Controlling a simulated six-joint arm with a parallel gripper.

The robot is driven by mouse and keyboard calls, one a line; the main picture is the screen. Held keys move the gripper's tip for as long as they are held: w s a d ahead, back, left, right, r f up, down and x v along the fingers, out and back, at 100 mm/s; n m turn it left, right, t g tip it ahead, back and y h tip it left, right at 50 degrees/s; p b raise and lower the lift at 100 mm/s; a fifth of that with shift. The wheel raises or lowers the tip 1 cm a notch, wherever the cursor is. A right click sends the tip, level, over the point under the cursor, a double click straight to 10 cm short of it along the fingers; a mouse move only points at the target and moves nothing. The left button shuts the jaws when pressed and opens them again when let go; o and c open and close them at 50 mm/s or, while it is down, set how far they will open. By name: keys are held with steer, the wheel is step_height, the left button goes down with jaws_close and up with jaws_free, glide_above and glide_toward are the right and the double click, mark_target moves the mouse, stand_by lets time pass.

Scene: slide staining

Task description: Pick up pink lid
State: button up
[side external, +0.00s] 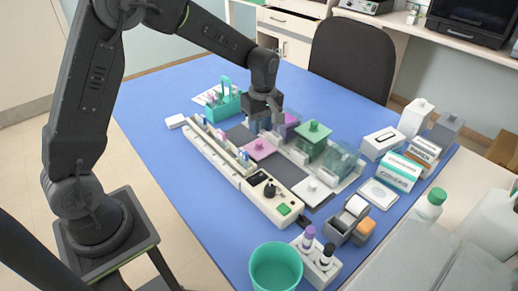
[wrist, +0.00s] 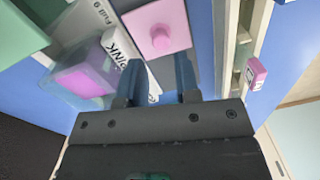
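The pink lid (side external: 258,150) is a flat square with a small round knob, lying near the middle of the staining station. In the wrist view the pink lid (wrist: 157,40) is at the top centre, beyond my fingertips. My gripper (wrist: 162,72) is open, its two blue-grey fingers apart with nothing between them. In the side view my gripper (side external: 264,122) is above and behind the lid, near the clear jars; its fingertips are partly hard to make out there. The lid is apart from the fingers.
A clear jar with purple contents (wrist: 82,82) stands close left in the wrist view. A green-lidded jar (side external: 314,142) and another clear jar (side external: 341,160) stand right of the lid. A white lid (side external: 311,188), teal rack (side external: 224,106) and teal cup (side external: 276,268) are around it.

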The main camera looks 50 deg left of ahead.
mark_target(259, 142)
steer(key=shift+s+a+f, duration=0.1)
steer(key=shift+s+f, duration=0.05)
steer(key=shift+f, duration=2.7)
jaws_close()
